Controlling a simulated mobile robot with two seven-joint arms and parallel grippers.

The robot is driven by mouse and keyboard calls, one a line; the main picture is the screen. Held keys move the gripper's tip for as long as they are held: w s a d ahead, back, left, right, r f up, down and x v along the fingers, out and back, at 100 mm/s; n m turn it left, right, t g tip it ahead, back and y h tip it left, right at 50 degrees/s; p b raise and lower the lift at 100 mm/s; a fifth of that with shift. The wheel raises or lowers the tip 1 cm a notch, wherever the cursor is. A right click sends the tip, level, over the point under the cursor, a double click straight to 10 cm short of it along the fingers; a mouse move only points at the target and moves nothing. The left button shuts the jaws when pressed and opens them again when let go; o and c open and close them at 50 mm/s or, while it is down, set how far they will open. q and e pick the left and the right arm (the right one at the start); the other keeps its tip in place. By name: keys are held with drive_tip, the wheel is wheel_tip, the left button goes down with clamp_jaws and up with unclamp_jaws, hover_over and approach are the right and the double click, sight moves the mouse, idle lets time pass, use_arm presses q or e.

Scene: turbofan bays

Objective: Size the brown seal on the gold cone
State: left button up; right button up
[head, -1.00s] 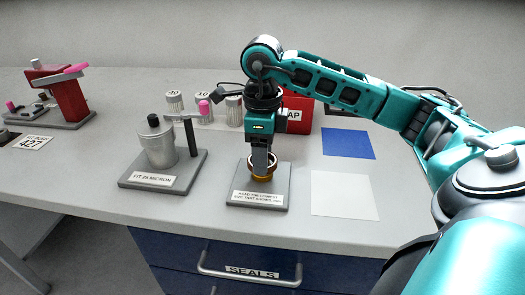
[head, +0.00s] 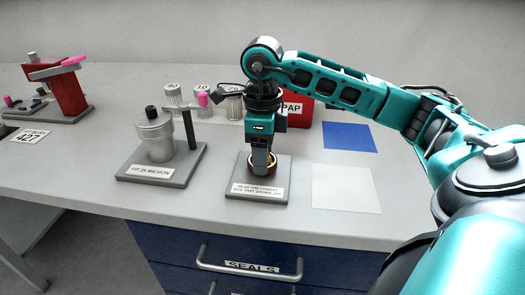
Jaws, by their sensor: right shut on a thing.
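The gold cone (head: 269,160) stands on a grey block (head: 282,170) with a printed card on its front. It is mostly hidden behind my right gripper. A dark brown ring, which looks like the brown seal (head: 262,172), shows around the cone below the fingertips. My right gripper (head: 261,163) points straight down over the block and is shut on the seal. How closely the seal fits the cone cannot be told. My left gripper is out of view.
A fixture marked 25 micron (head: 180,170) with a metal cup and post stands close left. A blue mat (head: 349,136) and white mat (head: 345,188) lie empty at right. A red press (head: 68,92) stands far left.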

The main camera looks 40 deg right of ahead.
drive_tip(key=shift+f+b, duration=0.3)
drive_tip(key=shift+f, duration=0.1)
drive_tip(key=o, duration=1.4)
drive_tip(key=shift+c, duration=0.2)
drive_tip(key=shift+r, duration=0.1)
drive_tip(key=shift+r+p, duration=2.9)
drive_tip(key=shift+r, duration=0.6)
